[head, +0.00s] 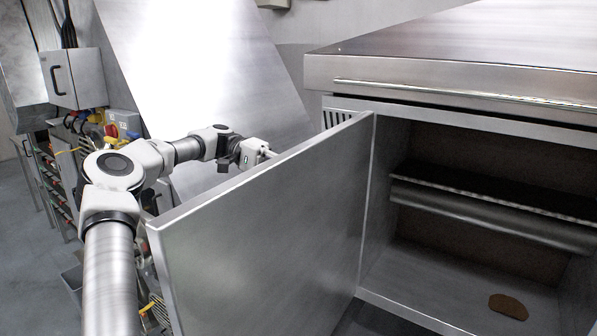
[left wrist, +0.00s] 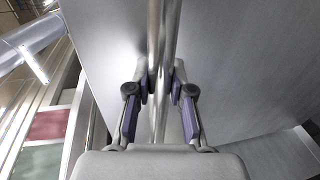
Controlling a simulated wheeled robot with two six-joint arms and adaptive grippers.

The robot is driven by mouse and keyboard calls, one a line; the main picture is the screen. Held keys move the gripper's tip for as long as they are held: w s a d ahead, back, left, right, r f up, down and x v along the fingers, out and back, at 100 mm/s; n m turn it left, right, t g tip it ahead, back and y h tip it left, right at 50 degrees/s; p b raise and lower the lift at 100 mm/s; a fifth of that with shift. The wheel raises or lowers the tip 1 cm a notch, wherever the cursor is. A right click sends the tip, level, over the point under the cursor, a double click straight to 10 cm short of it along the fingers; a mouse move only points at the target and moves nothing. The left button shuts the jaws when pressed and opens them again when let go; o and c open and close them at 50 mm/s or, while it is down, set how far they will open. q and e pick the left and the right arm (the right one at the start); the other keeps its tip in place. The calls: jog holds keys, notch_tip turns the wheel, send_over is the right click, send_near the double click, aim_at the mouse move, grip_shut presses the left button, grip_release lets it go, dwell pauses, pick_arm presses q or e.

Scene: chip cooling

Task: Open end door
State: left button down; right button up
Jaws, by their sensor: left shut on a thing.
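The end door (head: 265,230) is a large flat steel panel. It stands swung open from the steel cabinet, and the cabinet's inside shows to its right. My left arm comes in from the left and reaches behind the door's far face. The left gripper's fingertips are hidden behind the door's top edge in the head view. In the left wrist view my left gripper (left wrist: 160,85) is shut on the door's handle (left wrist: 163,40), a round steel bar running between the fingers. The door panel (left wrist: 235,60) fills the background there. My right gripper is not in view.
Inside the cabinet (head: 400,275) are a dark shelf (head: 500,193), a roller (head: 490,215) and a brown chip (head: 508,306) on the floor. A steel chute (head: 200,70) slopes behind my arm. Electrical boxes and cables (head: 75,80) stand at the left.

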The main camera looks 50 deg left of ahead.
pick_arm(q)
jog(key=shift+d, duration=0.2)
jog(key=c, duration=1.3)
grip_release()
jog(key=shift+o, duration=1.4)
jog(key=shift+w+f, duration=0.1)
jog(key=shift+w, duration=0.15)
jog(key=v, duration=0.8)
jog(key=shift+f, duration=0.1)
